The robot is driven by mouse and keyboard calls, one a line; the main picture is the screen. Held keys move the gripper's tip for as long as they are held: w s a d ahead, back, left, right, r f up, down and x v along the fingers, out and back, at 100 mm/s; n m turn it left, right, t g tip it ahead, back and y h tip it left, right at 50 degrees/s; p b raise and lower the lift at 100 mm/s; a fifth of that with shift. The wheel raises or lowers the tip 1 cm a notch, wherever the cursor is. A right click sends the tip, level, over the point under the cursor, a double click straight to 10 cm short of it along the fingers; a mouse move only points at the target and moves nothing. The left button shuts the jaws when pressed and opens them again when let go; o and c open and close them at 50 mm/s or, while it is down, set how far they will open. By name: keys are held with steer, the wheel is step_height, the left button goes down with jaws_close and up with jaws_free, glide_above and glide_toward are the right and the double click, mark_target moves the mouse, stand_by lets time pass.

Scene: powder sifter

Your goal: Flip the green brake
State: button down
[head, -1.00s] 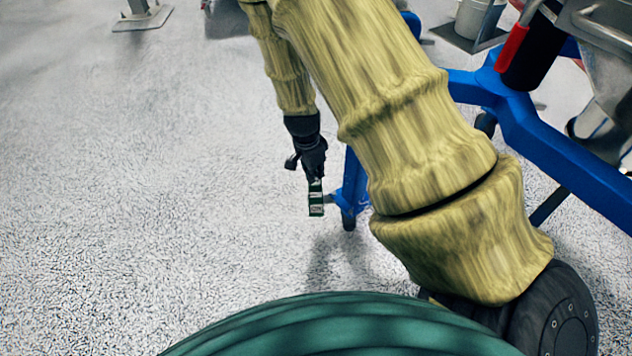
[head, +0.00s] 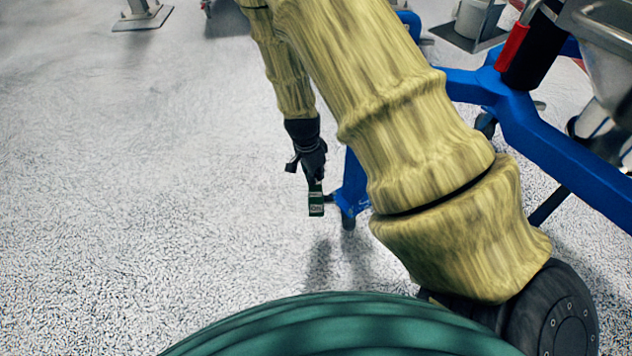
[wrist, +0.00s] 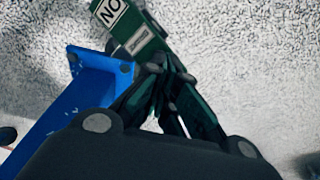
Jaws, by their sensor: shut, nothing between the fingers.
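The green brake (head: 316,205) is a small green pedal with pale lettering, at the end of a blue frame leg above a caster. In the wrist view the green brake (wrist: 140,42) shows at the top centre, with "NO" readable on a white label. My gripper (head: 314,178) points down at the brake from above. In the wrist view my gripper (wrist: 158,70) has its fingertips together, with nothing between them. The tips overlap the brake's near end in the picture; I cannot tell whether they touch it.
The blue frame (head: 540,135) with casters stands to the right, and its leg (wrist: 65,95) shows left of my fingers in the wrist view. A red-and-black handle (head: 513,47) is at the upper right. The speckled floor (head: 150,200) on the left is clear.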

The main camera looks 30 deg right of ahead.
steer(key=shift+f, duration=0.8)
stand_by(0.6)
steer(key=shift+r+p, duration=3.6)
steer(key=shift+p, duration=0.35)
